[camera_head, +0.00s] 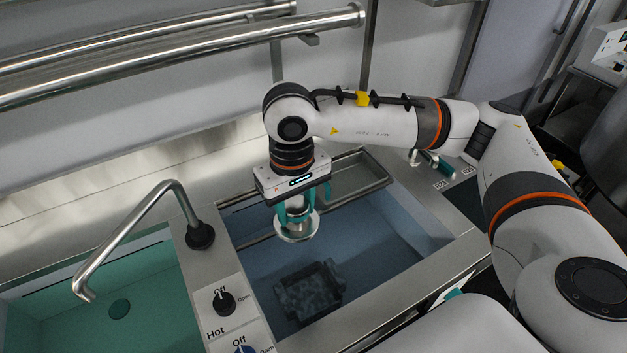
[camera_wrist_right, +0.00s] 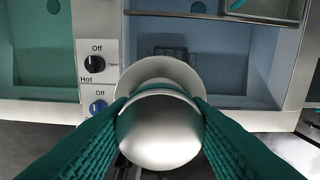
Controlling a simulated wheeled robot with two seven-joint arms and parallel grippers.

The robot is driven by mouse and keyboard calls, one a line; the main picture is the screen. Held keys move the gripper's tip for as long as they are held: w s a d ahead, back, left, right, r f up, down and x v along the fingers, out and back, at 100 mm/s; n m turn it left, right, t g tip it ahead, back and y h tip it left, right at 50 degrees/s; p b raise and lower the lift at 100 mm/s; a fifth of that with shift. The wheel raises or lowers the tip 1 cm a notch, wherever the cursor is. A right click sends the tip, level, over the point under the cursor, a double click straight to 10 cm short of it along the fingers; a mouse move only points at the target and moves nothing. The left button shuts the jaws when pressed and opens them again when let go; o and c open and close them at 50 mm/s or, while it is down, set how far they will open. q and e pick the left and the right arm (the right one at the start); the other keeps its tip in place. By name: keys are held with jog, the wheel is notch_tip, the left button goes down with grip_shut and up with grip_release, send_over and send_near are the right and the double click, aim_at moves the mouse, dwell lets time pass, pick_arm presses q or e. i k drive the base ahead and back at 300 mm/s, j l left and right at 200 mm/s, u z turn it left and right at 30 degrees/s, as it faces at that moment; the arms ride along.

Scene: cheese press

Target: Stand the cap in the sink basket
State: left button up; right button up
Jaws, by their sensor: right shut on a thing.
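The cap (camera_head: 298,232) is a round, shiny metal piece, with a dome and a wider rim in the right wrist view (camera_wrist_right: 160,135). My right gripper (camera_head: 296,208) points down over the blue sink and is shut on the cap, with a teal finger on either side. A shallow metal tray-like basket (camera_head: 385,181) sits across the back of the sink, just right of the gripper. A dark open box (camera_head: 310,292) lies on the sink floor, below and in front of the cap. I cannot tell which of these two is the sink basket. My left gripper is not in view.
A curved faucet (camera_head: 140,232) and the panel with knobs (camera_head: 224,302) stand left of the blue sink. A green sink (camera_head: 60,310) lies farther left. Metal pipes (camera_head: 180,55) run along the back wall. The blue sink has free room at right.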

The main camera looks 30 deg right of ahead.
aim_at(355, 182)
jog(key=l+u, duration=0.25)
jog(key=l, duration=0.3)
jog(key=k+l+u, duration=0.1)
jog(key=l+u, duration=0.15)
jog(key=l, duration=0.3)
jog(key=k+l+u, duration=0.25)
jog(key=l, duration=0.95)
